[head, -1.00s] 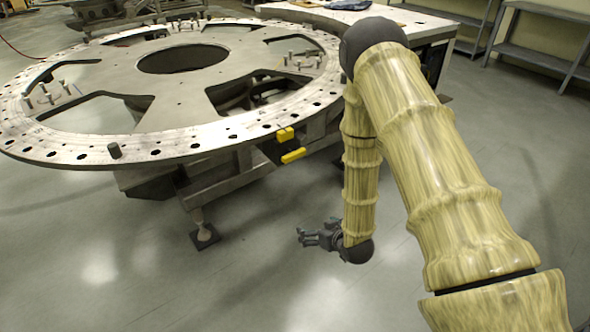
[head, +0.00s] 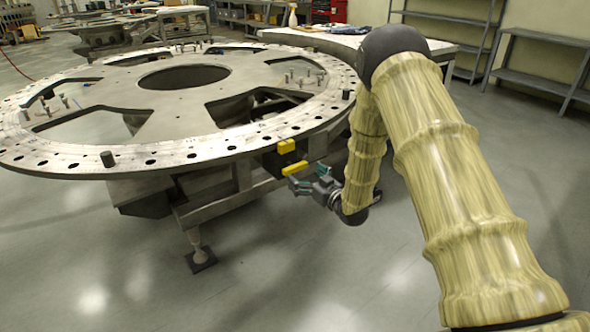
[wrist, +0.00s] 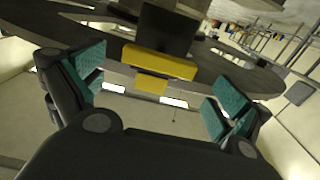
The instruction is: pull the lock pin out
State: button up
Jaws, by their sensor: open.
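Two yellow parts show at the near edge of the round turret plate (head: 180,121). The upper yellow block (head: 286,146) sits against a dark housing (wrist: 168,27). The lower yellow bar (head: 294,169) looks like the lock pin's handle, but the pin's shaft cannot be made out. In the wrist view the wide yellow block (wrist: 160,63) lies ahead, with a smaller yellow piece (wrist: 150,84) below it. My gripper (head: 309,177) is open and empty, just below and right of the lower bar. Its teal finger pads stand to either side of the yellow parts in the wrist view.
The support frame and a foot (head: 200,258) are below. A workbench (head: 350,45) and shelves (head: 545,65) stand behind. The floor in front is clear.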

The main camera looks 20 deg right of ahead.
aim_at(297, 169)
jog(key=shift+x, duration=2.95)
jog(key=shift+c, duration=0.4)
